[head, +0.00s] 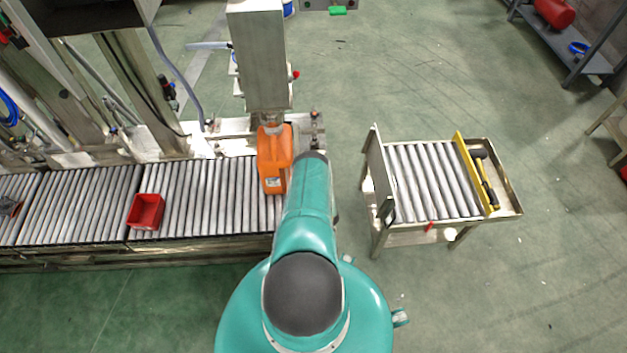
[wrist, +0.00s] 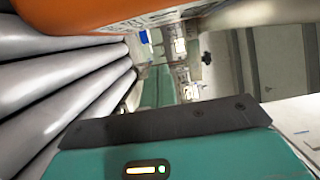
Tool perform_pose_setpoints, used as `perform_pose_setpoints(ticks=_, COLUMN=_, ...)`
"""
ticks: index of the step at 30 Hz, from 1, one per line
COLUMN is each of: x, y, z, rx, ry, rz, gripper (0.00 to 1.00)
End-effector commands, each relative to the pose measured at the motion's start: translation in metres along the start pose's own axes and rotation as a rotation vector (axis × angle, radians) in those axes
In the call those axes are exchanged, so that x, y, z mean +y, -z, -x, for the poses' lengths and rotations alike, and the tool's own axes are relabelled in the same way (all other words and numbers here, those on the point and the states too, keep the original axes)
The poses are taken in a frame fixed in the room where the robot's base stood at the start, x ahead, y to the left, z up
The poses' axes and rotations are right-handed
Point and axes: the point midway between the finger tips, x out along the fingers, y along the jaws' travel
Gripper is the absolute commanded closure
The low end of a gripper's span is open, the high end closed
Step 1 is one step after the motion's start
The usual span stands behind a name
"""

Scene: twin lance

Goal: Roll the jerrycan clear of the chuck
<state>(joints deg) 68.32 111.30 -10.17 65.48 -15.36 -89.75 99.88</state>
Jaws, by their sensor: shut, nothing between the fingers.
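The orange jerrycan (head: 273,170) stands on the roller conveyor in the head view, directly below the chuck (head: 271,118) at the lower end of the grey vertical column. Its top reaches up to the chuck; I cannot tell whether they touch. My arm reaches up to the jerrycan's right side and hides part of that side. My gripper (wrist: 165,122) shows in the wrist view as a teal body with a dark front bar, shut and empty. The jerrycan's orange wall (wrist: 75,22) with its label is close above it. I cannot tell whether the gripper touches it.
The roller conveyor (head: 90,200) runs left from the jerrycan and carries a red bin (head: 146,211). A separate roller cart (head: 425,180) with a yellow bar (head: 476,172) stands to the right, across a gap of floor. A grey column (head: 259,60) rises behind the jerrycan.

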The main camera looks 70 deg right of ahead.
Motion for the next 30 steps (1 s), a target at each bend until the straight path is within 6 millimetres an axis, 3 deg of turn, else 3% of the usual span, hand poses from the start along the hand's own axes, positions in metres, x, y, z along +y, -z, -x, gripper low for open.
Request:
perform_pose_setpoints(ticks=6, x=0.000, y=-0.006, z=-0.021, rx=-0.003, ry=0.000, rz=-0.001, gripper=1.00)
perform_pose_setpoints(ticks=15, x=0.000, y=-0.035, z=-0.028, rx=-0.002, ry=0.000, rz=0.000, gripper=1.00)
perform_pose_setpoints(ticks=30, x=0.000, y=-0.042, z=-0.029, rx=-0.001, ry=0.000, rz=-0.001, gripper=1.00)
